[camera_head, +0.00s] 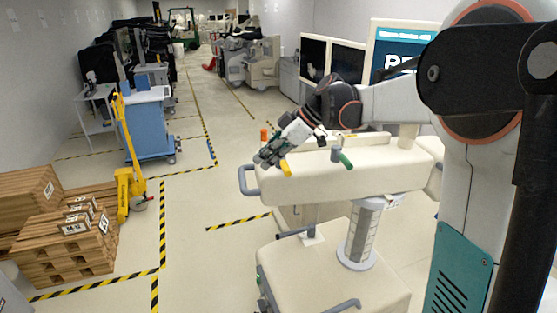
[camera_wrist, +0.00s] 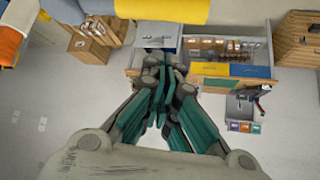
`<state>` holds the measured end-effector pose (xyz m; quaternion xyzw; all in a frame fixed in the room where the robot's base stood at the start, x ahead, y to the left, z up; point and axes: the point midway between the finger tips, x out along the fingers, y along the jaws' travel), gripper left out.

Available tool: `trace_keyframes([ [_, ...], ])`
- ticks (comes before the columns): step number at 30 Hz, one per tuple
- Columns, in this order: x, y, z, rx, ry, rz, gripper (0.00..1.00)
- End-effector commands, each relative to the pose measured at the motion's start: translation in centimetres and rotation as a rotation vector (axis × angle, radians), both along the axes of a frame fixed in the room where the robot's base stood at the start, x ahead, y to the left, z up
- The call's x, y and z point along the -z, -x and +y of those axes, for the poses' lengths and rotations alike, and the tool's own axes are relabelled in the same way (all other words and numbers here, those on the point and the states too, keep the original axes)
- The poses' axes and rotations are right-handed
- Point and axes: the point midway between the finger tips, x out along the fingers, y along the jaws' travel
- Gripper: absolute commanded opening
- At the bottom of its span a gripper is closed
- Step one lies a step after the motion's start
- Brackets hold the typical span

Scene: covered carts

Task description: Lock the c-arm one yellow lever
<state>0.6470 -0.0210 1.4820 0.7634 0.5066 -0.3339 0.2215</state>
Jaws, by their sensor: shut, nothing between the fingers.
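The c-arm cart (camera_head: 395,172) is a cream unit on a column at centre right in the head view. The yellow lever (camera_head: 286,169) sticks out near the left end of its upper body. My gripper (camera_head: 266,158) is shut and empty, at that left end, just left of and above the yellow lever; I cannot tell whether they touch. In the wrist view my gripper (camera_wrist: 165,72) points forward with closed fingers. A large yellow rounded piece (camera_wrist: 165,10), likely the lever, crosses the top edge beyond the fingertips. My gripper and wrist hide part of the cart's top.
A green lever (camera_head: 346,159) is right of the yellow one, and an orange piece (camera_head: 264,135) stands behind. A grey handle (camera_head: 248,181) juts from the cart's left end. Monitors (camera_head: 345,62) stand behind. Floor left of the cart is open up to the pallets (camera_head: 75,255).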

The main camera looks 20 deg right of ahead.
Motion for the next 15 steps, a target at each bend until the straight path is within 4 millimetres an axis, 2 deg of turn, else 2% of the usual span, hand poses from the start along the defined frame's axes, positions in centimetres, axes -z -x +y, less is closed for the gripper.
trace_keyframes([
  [9, -4.4, 0.6, -4.1, 0.001, -0.001, 0.0, 0.0],
  [15, -6.5, 1.0, -6.0, 0.0, -0.001, 0.0, 0.0],
])
